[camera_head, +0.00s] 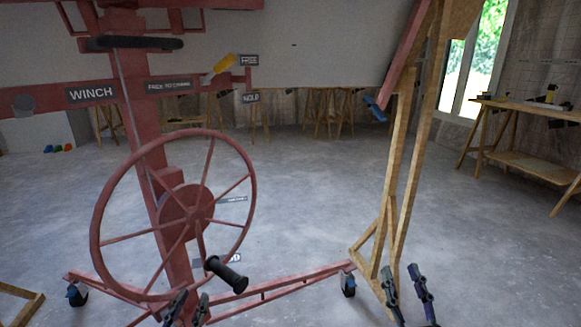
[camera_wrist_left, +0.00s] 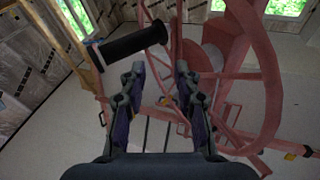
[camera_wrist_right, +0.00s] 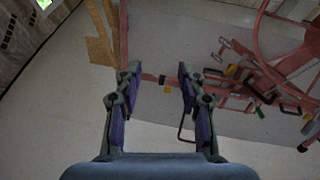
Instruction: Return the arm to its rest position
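My left gripper (camera_head: 187,305) is low in the head view, just below the black crank handle (camera_head: 226,274) of the red winch wheel (camera_head: 252,200). In the left wrist view my left gripper (camera_wrist_left: 160,75) is open and empty, with the handle (camera_wrist_left: 135,45) beyond its fingertips and apart from them. My right gripper (camera_head: 402,276) is at the lower right of the head view, in front of the wooden stand's foot. In the right wrist view my right gripper (camera_wrist_right: 158,72) is open with nothing between its fingers.
The red panel lift (camera_head: 150,150) has legs on casters spreading over the concrete floor. A wooden stand (camera_head: 398,150) rises at right centre. A large pale panel (camera_head: 310,50) is overhead. A workbench (camera_head: 525,108) stands at the far right. Floor between stand and workbench is clear.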

